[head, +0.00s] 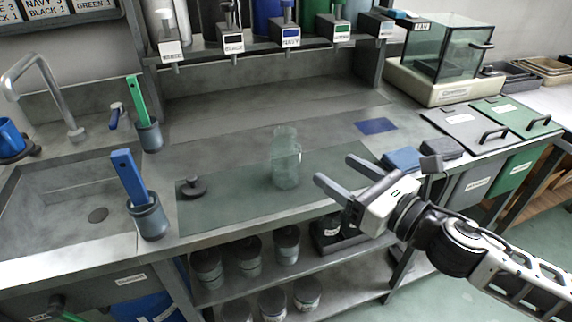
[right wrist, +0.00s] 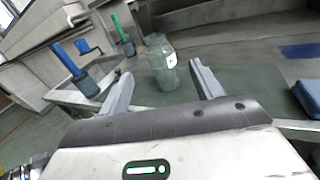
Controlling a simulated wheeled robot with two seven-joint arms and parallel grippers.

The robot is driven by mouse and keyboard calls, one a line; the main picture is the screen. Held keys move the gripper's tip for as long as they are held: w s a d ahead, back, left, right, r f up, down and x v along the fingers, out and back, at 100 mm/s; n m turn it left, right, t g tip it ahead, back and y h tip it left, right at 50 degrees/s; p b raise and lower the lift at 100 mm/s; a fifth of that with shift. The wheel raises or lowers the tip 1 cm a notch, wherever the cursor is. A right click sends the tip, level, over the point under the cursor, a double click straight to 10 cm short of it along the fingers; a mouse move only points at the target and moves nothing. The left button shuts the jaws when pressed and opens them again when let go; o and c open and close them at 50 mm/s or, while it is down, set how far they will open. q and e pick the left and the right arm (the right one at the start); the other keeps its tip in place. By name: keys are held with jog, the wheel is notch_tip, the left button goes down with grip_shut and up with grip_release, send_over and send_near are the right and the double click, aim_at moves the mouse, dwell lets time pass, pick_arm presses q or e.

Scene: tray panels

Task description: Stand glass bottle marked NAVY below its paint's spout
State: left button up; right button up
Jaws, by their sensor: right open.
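A clear glass bottle (head: 286,165) stands upright on the dark green mat (head: 235,205) at the counter's front. It also shows in the right wrist view (right wrist: 161,58), with a pale label whose text I cannot read. My right gripper (head: 335,171) is open and empty, to the right of the bottle and apart from it. In the right wrist view the bottle appears beyond and between the open fingers (right wrist: 161,72). The blue-labelled paint spout (head: 290,38), which seems to read NAVY, hangs at the back between the black and green ones. My left gripper is not in view.
A blue patch (head: 376,126) lies on the counter behind right. A dark lid-like object (head: 194,187) sits on the mat's left. Holders with a blue brush (head: 150,215) and a green brush (head: 148,132) stand by the sink. Folded cloths (head: 403,160) lie right. The counter below the spouts is clear.

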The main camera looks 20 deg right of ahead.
jog(key=n, duration=0.1)
jog(key=p, duration=0.3)
send_near(279, 132)
jog(key=x, duration=0.5)
jog(key=shift+d+f, duration=0.1)
jog(key=shift+d, duration=0.1)
jog(key=p+x, duration=0.1)
jog(key=x, duration=0.4)
jog(key=shift+a, duration=0.2)
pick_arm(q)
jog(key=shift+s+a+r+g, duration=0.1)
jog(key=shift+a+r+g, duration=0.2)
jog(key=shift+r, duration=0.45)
pick_arm(e)
grip_shut()
